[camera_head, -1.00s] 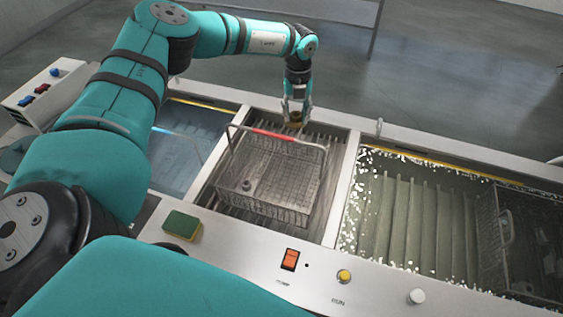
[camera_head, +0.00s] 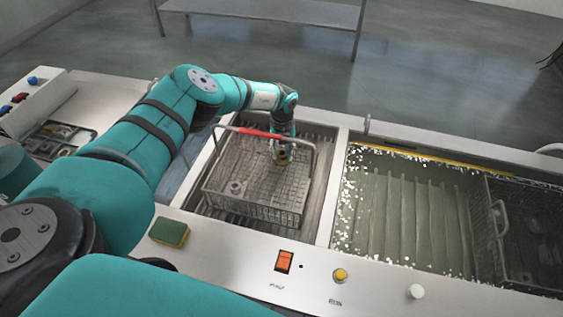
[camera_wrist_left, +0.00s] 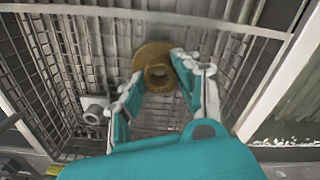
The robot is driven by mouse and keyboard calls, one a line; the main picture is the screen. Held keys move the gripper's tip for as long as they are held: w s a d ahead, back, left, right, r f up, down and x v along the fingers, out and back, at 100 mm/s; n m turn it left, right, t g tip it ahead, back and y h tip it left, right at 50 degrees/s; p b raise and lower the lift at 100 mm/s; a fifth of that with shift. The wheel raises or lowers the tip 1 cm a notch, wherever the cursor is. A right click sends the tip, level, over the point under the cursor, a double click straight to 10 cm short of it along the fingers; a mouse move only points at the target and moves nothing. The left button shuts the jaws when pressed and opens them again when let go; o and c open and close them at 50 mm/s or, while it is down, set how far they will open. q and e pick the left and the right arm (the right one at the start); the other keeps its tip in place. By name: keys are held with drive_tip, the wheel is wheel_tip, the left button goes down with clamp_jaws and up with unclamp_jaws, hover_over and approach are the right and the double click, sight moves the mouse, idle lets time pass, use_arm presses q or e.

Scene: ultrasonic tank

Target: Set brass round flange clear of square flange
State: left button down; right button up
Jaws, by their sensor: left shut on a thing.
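The brass round flange (camera_head: 281,156) is held in my left gripper (camera_head: 281,148), over the far right part of the wire basket (camera_head: 252,218). In the left wrist view the flange (camera_wrist_left: 157,60) shows as a gold ring with a hub, between the two fingers. Whether it touches the basket floor I cannot tell. The grey square flange (camera_head: 237,187) lies in the near left part of the basket, apart from the brass one. It also shows in the left wrist view (camera_wrist_left: 95,111) by the mesh wall. My right gripper is not in view.
The basket's red handle (camera_head: 260,133) stands up close to my left gripper. A bubbling tank (camera_head: 410,215) with another basket (camera_head: 505,235) is at the right. A green-yellow sponge (camera_head: 170,232) lies on the front ledge. The basket floor between the flanges is clear.

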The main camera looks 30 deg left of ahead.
sight(282, 170)
use_arm(q)
wheel_tip(282, 170, down, 5)
drive_tip(key=shift+f+b, duration=0.1)
drive_tip(key=shift+b, duration=0.75)
drive_tip(key=shift+f, duration=0.3)
drive_tip(key=shift+w, duration=0.1)
drive_tip(key=c, duration=0.9)
unclamp_jaws()
drive_tip(key=shift+f, duration=0.15)
drive_tip(key=shift+c, duration=0.2)
drive_tip(key=shift+r, duration=0.3)
wheel_tip(282, 170, up, 4)
drive_tip(key=shift+r+p, duration=0.2)
drive_tip(key=shift+p, duration=0.65)
wheel_tip(282, 170, up, 7)
drive_tip(key=shift+r+b, duration=0.2)
drive_tip(key=shift+b, duration=0.15)
